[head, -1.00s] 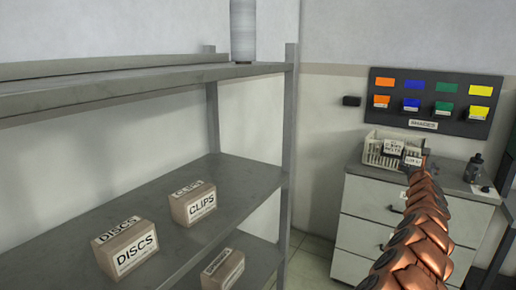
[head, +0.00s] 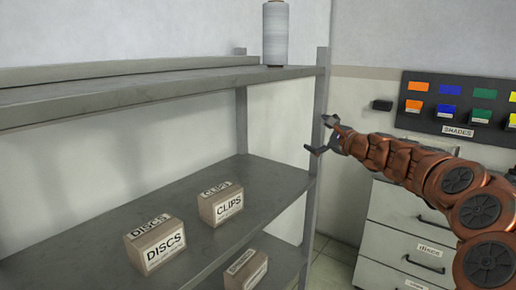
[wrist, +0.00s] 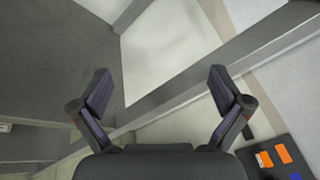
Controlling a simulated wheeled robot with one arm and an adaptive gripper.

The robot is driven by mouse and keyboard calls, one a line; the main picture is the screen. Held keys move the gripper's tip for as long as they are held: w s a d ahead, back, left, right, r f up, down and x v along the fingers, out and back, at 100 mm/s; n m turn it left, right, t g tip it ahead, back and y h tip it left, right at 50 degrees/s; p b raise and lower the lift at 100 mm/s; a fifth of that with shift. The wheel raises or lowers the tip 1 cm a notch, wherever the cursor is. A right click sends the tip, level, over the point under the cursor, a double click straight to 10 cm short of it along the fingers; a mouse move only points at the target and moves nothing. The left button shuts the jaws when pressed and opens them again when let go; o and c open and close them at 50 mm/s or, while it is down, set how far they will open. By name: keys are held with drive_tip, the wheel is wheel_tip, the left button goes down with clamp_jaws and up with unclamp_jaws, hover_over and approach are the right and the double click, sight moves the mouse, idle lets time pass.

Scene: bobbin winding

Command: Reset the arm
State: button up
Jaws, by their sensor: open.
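My arm is copper-coloured and reaches in from the right in the head view. My gripper (head: 320,136) is at its end, beside the front upright of the grey shelf rack (head: 322,100). In the wrist view my gripper (wrist: 161,92) shows two dark fingers spread wide apart with nothing between them. Behind the fingers are the rack's metal upright and pale wall.
Boxes marked DISCS (head: 155,244) and CLIPS (head: 220,204) sit on the middle shelf, with another box (head: 246,271) lower down. A grey spool (head: 276,35) stands on the top shelf. A drawer cabinet (head: 390,235) and a shades board (head: 455,100) are at right.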

drive_tip(key=s+a+n+g+y, duration=0.2)
drive_tip(key=s+a+n+g, duration=0.4)
drive_tip(key=s+a, duration=0.55)
drive_tip(key=s+a+f+n+g+h, duration=0.1)
drive_tip(key=s+a+f+n+g, duration=0.2)
drive_tip(key=s, duration=0.5)
drive_tip(key=s+a+f+n+g+h, duration=0.1)
drive_tip(key=s+a+f+n, duration=0.2)
drive_tip(key=s+f+n, duration=0.4)
drive_tip(key=s+d+f+n+g+h, duration=0.1)
drive_tip(key=s+d+f, duration=0.4)
drive_tip(key=s, duration=0.5)
drive_tip(key=s+d+f+n+g+h+p, duration=0.1)
drive_tip(key=s+d+f+g+h, duration=0.2)
drive_tip(key=s, duration=0.8)
drive_tip(key=s+d+f+n+g+h, duration=0.1)
drive_tip(key=s+d+f+g+h, duration=0.1)
drive_tip(key=s+d+f+h, duration=0.3)
drive_tip(key=s+d+f, duration=0.2)
drive_tip(key=s+d, duration=0.2)
drive_tip(key=s, duration=0.2)
drive_tip(key=shift+d+f+n+g+h, duration=0.25)
drive_tip(key=shift+d+n+g+h, duration=0.05)
drive_tip(key=shift+d, duration=0.1)
